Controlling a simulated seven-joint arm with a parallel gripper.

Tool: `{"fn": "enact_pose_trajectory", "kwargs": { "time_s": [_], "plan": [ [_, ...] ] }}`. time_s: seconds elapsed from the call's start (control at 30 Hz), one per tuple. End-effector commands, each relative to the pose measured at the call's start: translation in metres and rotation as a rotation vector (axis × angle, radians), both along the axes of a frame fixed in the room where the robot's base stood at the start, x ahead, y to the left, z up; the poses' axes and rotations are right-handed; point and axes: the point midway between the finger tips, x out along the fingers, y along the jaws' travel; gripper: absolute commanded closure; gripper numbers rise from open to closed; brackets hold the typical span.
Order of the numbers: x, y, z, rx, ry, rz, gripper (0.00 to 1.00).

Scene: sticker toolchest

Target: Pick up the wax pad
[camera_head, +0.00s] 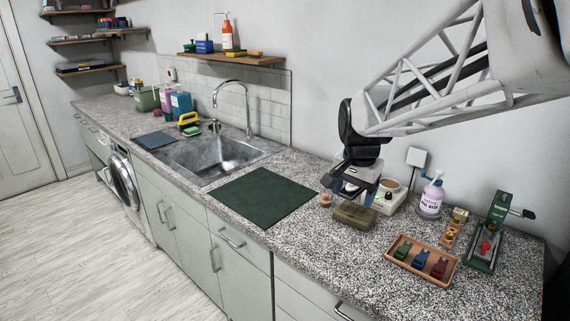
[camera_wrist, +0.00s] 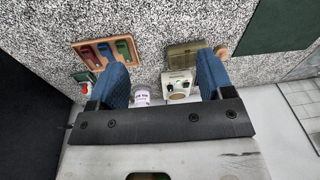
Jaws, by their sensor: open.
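The likely wax pad is a flat olive-brown block (camera_head: 355,214) on the speckled counter, in front of a small white device (camera_head: 388,200). In the wrist view the olive block (camera_wrist: 185,54) lies beyond the device (camera_wrist: 178,86), toward the right finger. My gripper (camera_head: 352,186) is open and empty, with blue fingers pointing down above and just behind the block. In the wrist view my gripper (camera_wrist: 162,62) has its fingers wide apart, and the block shows between them, nearer the right one. I see no contact with the block.
A small round wooden piece (camera_head: 326,199) stands left of the block. A wooden tray (camera_head: 420,273) with coloured clips, a pump bottle (camera_head: 431,196) and a green press (camera_head: 488,232) stand to the right. A dark green mat (camera_head: 262,195) lies left, before the sink (camera_head: 212,155).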

Motion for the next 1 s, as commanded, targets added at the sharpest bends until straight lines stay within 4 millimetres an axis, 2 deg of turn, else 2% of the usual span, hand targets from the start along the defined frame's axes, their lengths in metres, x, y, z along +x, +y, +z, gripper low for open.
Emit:
{"fn": "enact_pose_trajectory", "kwargs": {
  "time_s": [0.1,0.47,0.77,1.0],
  "plan": [
    [0.034,-0.001,-0.007,0.01,0.014,-0.077,0.26],
    [0.128,-0.004,-0.036,0.036,0.048,-0.322,0.26],
    [0.203,-0.006,-0.073,0.052,0.077,-0.526,0.26],
    [0.26,-0.008,-0.111,0.06,0.099,-0.69,0.26]
  ]
}}
